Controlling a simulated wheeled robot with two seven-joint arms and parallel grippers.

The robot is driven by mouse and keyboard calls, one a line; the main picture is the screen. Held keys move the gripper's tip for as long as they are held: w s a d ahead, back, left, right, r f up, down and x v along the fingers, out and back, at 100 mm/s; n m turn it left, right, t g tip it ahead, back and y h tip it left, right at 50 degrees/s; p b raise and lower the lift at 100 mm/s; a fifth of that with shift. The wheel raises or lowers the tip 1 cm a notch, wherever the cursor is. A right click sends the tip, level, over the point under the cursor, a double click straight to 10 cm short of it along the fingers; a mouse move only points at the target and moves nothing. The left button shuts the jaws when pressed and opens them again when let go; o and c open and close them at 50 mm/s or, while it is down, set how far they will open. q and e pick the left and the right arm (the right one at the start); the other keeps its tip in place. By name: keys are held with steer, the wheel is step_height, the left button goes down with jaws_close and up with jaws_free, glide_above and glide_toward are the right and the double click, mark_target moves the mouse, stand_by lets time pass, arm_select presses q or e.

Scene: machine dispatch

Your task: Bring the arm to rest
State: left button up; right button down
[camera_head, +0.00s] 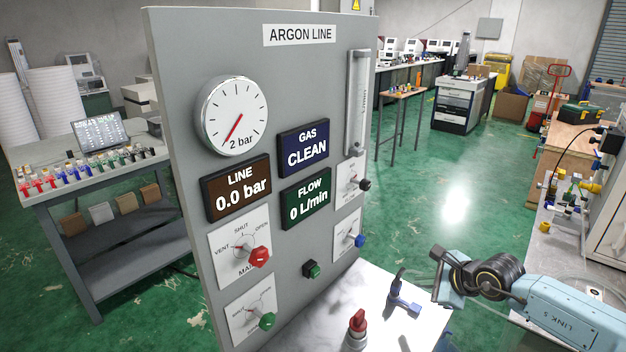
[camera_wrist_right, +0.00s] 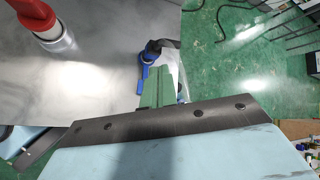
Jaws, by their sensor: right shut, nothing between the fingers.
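My right arm reaches in from the right in the head view. Its gripper (camera_head: 437,275) hangs over the right edge of the pale bench top beside the argon panel (camera_head: 300,75). The gripper is shut and empty. In the right wrist view the closed fingers (camera_wrist_right: 156,88) show just beyond a dark plate, near a blue-handled fitting (camera_wrist_right: 146,72). I cannot tell whether they touch it. That fitting also shows on the bench in the head view (camera_head: 405,305). My left gripper is not in view.
A red-topped valve (camera_head: 357,322) stands on the bench in front of the panel; it also shows in the right wrist view (camera_wrist_right: 42,22). A cluttered wooden bench (camera_head: 575,135) is at the right. Green floor (camera_head: 450,200) lies open behind the gripper.

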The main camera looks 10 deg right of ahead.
steer(key=s+a+r+m+t+y, duration=0.25)
steer(key=a+r+m+t, duration=0.2)
steer(key=a+m, duration=0.3)
steer(key=s+a+r+m+t+y, duration=0.25)
steer(key=a+r+m, duration=0.3)
steer(key=a, duration=0.35)
steer(key=s+d+f+m+g+h, duration=0.1)
steer(key=s+d+f+m+h, duration=0.4)
steer(key=m, duration=0.8)
steer(key=s+d+f+m+g+h, duration=0.15)
steer(key=s+d+m+h, duration=0.45)
steer(key=m, duration=0.7)
steer(key=s+a+f+m+g+y, duration=0.1)
steer(key=s+a+f+m+g, duration=0.3)
steer(key=s, duration=0.5)
steer(key=s+a+f+m+g+y, duration=0.1)
steer(key=s+a+f+m+g, duration=0.35)
steer(key=s, duration=0.45)
step_height(320, 180, down, 29)
steer(key=s+d+g+b, duration=0.1)
steer(key=d+g+b, duration=0.1)
steer(key=b, duration=0.2)
steer(key=s+d+f+g+b, duration=0.1)
steer(key=s+d+f+b, duration=0.1)
steer(key=s+f, duration=1.4)
step_height(320, 180, down, 2)
steer(key=shift+s+d+f+n+g+b, duration=0.1)
steer(key=shift+s+d+n+g+b, duration=0.25)
steer(key=shift+b, duration=0.4)
